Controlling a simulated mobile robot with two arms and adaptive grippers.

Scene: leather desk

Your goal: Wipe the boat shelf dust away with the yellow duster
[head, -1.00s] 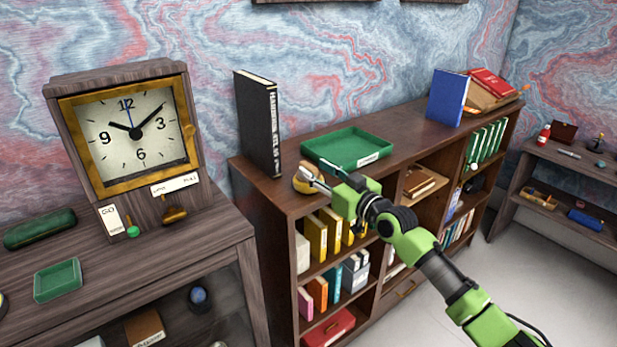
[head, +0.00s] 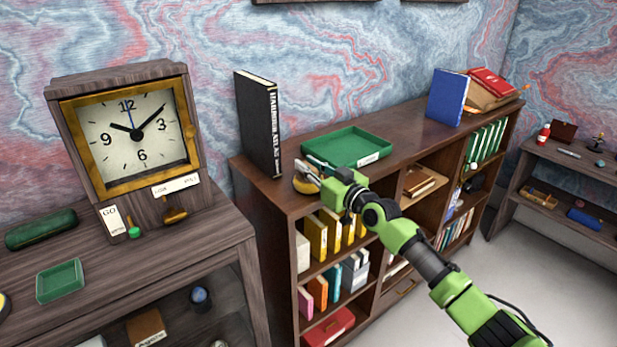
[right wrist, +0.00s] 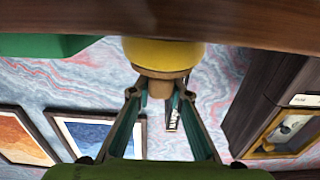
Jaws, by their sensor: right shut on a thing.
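The yellow duster (head: 303,185) is at the front left corner of the brown bookcase top (head: 395,138). In the right wrist view, the duster's round yellow head (right wrist: 163,53) is close to the wooden board at the top of the picture; I cannot tell if they touch. My right gripper (head: 315,178) is shut on the duster's short wooden handle (right wrist: 160,86), which shows between its fingertips (right wrist: 160,92). No dust can be made out, and no boat is clearly visible. My left gripper is out of view.
A green tray (head: 346,146) lies just behind my right gripper. A black book (head: 257,125) stands upright behind the duster. A blue book (head: 447,98) stands further right. A desk with a large clock (head: 130,130) is at the left. The bookcase top between tray and blue book is clear.

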